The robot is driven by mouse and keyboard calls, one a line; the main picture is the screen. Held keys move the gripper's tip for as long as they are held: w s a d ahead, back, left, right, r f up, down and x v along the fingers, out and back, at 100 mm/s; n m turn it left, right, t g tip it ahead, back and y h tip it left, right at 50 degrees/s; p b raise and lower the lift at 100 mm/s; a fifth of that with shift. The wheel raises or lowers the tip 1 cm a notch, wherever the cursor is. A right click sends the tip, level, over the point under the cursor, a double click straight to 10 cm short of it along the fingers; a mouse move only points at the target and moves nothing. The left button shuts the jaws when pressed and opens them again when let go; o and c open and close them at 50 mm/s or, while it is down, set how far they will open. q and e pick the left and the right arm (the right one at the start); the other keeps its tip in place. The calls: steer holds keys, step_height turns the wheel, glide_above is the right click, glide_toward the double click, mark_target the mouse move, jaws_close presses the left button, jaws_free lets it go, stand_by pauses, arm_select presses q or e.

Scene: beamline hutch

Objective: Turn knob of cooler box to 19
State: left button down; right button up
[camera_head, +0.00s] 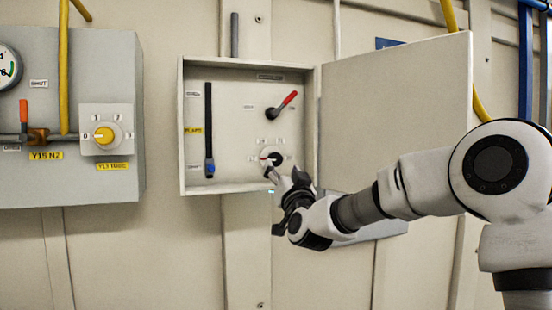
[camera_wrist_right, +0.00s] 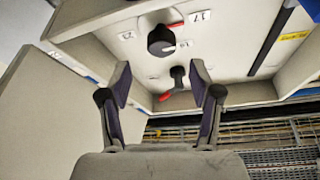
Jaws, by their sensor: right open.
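The cooler box (camera_head: 187,120) is an open, pale wall cabinet with its door (camera_head: 395,110) swung out to the right. Low inside it is a round black knob (camera_head: 278,159) with small number labels around it. My right gripper (camera_head: 280,177) is at the box's lower right, just below the knob. In the wrist view its fingers (camera_wrist_right: 161,84) are apart and empty, with the knob beyond them. My left gripper is out of view.
Inside the box are a red-handled lever (camera_head: 289,99) above the knob and a black vertical slider with a blue end (camera_head: 210,167) at left. A grey panel (camera_head: 115,185) with a yellow knob (camera_head: 104,135) hangs further left.

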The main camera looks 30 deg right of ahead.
mark_target(276, 160)
steer(key=p+x, duration=0.4)
steer(key=x, duration=0.2)
steer(key=shift+w, duration=0.65)
steer(key=shift+d, duration=0.1)
steer(key=c, duration=1.2)
